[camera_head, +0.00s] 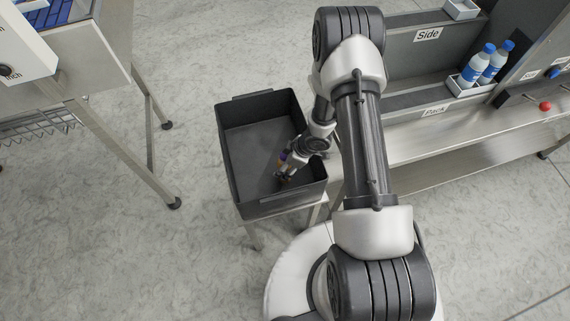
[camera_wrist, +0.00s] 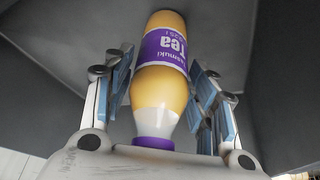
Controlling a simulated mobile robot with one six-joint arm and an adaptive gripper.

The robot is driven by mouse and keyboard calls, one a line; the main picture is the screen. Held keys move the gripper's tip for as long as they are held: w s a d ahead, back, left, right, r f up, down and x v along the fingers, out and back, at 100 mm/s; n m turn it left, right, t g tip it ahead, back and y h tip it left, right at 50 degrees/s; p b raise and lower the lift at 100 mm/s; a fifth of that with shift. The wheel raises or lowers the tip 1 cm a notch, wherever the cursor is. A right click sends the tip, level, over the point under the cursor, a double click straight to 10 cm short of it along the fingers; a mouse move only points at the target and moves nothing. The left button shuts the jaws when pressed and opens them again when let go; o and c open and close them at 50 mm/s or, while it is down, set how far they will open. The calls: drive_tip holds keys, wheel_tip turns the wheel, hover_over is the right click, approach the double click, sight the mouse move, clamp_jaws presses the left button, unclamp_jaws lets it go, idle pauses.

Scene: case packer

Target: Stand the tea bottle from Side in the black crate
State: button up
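The tea bottle (camera_wrist: 160,95), yellow with a purple label and a purple cap, stands between the fingers of my gripper (camera_wrist: 161,80), its cap toward the palm. Narrow gaps show between the blue finger pads and the bottle on both sides, so the fingers look open around it. In the head view the bottle (camera_head: 283,159) and my gripper (camera_head: 287,172) are inside the black crate (camera_head: 222,150), toward its right near corner. Whether the bottle's base rests on the crate floor is hidden. The Side shelf (camera_head: 428,34) is at the upper right.
The crate sits on a small metal stand (camera_head: 253,234); its left and far parts are empty. Two blue-and-white bottles (camera_head: 484,63) stand in a white holder on the Pack shelf (camera_head: 434,110). A metal-legged table (camera_head: 105,85) is at the left. Open floor lies between.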

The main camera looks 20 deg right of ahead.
drive_tip(key=shift+o, duration=1.1)
drive_tip(key=d+r+m+t+h+p, duration=0.15)
drive_tip(key=d+r, duration=0.25)
drive_tip(key=r, duration=0.9)
drive_tip(key=d+r+m+h+p, duration=0.3)
drive_tip(key=d+r, duration=0.1)
drive_tip(key=r, duration=0.9)
drive_tip(key=d+r+m+t+h+p, duration=0.1)
drive_tip(key=d+r+m+h+p, duration=0.2)
drive_tip(key=r, duration=1.1)
drive_tip(key=s+a+r+m+b, duration=0.1)
drive_tip(key=s+a+r+m, duration=0.1)
drive_tip(key=s+r, duration=0.7)
drive_tip(key=s+a+r+m+y, duration=0.2)
drive_tip(key=s+a+r+y, duration=0.1)
drive_tip(key=s+a, duration=0.6)
drive_tip(key=s, duration=0.3)
drive_tip(key=shift+s, duration=0.35)
